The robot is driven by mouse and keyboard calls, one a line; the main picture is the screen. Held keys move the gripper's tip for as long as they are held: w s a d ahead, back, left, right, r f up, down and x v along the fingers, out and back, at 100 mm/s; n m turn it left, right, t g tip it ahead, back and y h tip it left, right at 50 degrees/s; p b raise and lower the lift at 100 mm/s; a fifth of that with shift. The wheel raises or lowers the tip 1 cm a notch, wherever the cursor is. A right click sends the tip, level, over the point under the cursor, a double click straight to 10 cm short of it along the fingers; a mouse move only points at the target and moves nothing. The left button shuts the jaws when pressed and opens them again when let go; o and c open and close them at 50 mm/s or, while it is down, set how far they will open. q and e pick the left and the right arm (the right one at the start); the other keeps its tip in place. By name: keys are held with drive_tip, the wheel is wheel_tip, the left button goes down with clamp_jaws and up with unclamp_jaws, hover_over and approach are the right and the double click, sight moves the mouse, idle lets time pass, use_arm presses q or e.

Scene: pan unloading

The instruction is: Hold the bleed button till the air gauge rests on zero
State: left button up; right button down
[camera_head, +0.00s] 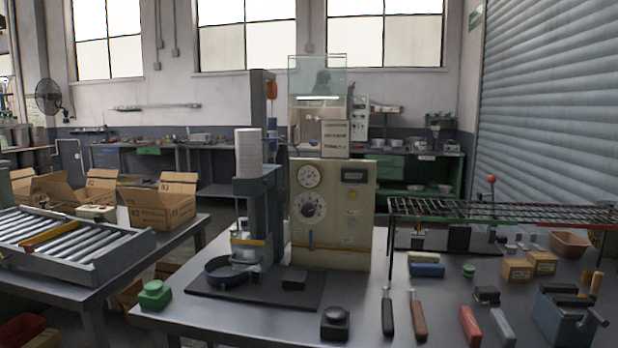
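A beige control panel (345,225) stands upright on the bench behind a small press (258,215). A round white gauge (308,176) sits at its upper left; its needle is too small to read. Below it is a larger dial with a dark centre (310,208). A small dark display (354,175) is at the upper right, above a small yellow button (352,195). A green button block (154,293) sits at the bench's left corner, and a black domed button block (335,322) at the front edge. I cannot tell which is the bleed button. Neither gripper is in view.
The press stands on a dark mat (255,297) with a blue ring (228,268). A roller conveyor (75,240) with cartons is at left.

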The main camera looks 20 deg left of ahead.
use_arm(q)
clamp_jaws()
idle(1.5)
